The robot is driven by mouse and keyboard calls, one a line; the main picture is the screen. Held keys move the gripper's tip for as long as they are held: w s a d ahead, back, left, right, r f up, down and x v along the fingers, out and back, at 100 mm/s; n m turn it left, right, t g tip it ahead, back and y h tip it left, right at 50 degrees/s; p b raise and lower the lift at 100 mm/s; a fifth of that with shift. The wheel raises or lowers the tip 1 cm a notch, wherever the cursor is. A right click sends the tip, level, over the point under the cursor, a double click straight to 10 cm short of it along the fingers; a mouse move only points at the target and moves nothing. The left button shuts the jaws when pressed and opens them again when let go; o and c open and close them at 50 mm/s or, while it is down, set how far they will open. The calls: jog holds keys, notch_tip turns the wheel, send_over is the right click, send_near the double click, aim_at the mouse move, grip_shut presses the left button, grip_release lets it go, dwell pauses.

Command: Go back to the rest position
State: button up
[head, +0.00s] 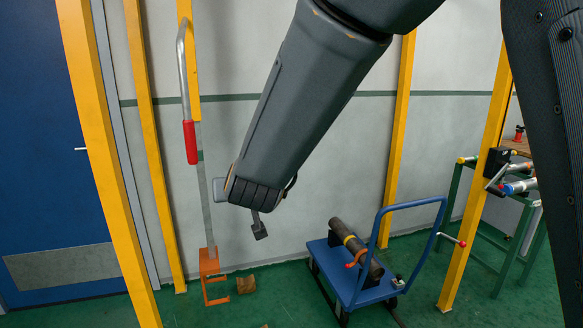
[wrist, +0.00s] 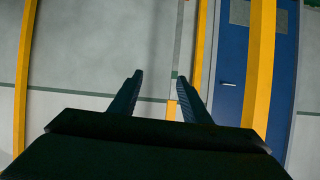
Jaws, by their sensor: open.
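My gripper (head: 258,228) hangs in mid-air near the middle of the head view, at the end of my dark grey arm. In the wrist view its two dark fingers (wrist: 160,76) stand apart, with nothing seen held between them. Only a small part of the fingers shows in the head view. A tall grey pole with a red grip (head: 190,142) and an orange foot (head: 210,272) stands upright to the left of my gripper, apart from it in the picture. The wall (wrist: 95,60) lies beyond the fingers.
A blue cart (head: 375,293) carrying a dark pipe (head: 353,246) stands on the green floor at lower right. Yellow posts (head: 150,135) rise at left and right. A green-framed bench (head: 518,205) with pipes is at far right. A blue door (head: 45,180) is at left. Small brown blocks (head: 246,285) lie on the floor.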

jog(key=s+d+f+m+g+h, duration=0.1)
jog(key=s+d+f+g, duration=0.2)
jog(key=s+d+f, duration=0.5)
jog(key=s+d+f+g+h, duration=0.1)
jog(key=d+f+g, duration=0.2)
jog(key=d, duration=0.9)
jog(key=s+d+f+m+g+h, duration=0.1)
jog(key=s+d+f+g, duration=0.1)
jog(key=s+d, duration=0.4)
jog(key=s+d+f+m+g+h, duration=0.1)
jog(key=s+d+f+g, duration=0.1)
jog(key=s+d, duration=0.4)
jog(key=shift+s+f+g, duration=0.3)
jog(key=shift+s+g, duration=0.1)
jog(key=shift+s, duration=0.75)
